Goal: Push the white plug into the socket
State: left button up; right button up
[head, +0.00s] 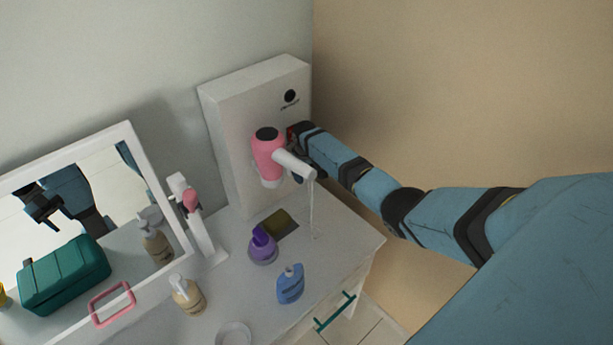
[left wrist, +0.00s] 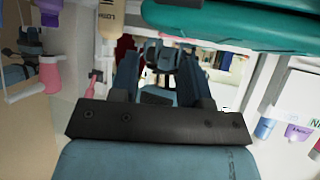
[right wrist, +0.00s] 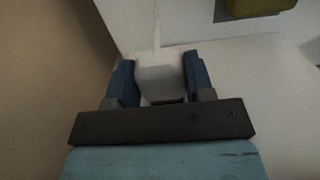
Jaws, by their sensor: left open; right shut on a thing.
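The white plug (right wrist: 160,78) is between the fingers of my right gripper (right wrist: 160,75) in the right wrist view. The gripper is shut on it, and a thin pale cord runs from its far side. In the head view my right gripper (head: 297,140) is beside the tall white box, partly behind the pink hair dryer, which hides the plug. I cannot make out the socket in any view. My left gripper (left wrist: 160,62) is open and empty in the left wrist view.
Purple (head: 263,247) and blue (head: 290,284) bottles, a lotion bottle (head: 188,296) and a mirror (head: 130,185) crowd the counter. The counter's right corner (head: 350,240) is clear.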

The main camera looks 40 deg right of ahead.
jog(key=shift+w+b, duration=0.6)
jog(key=shift+w, duration=0.1)
jog(key=o, duration=1.1)
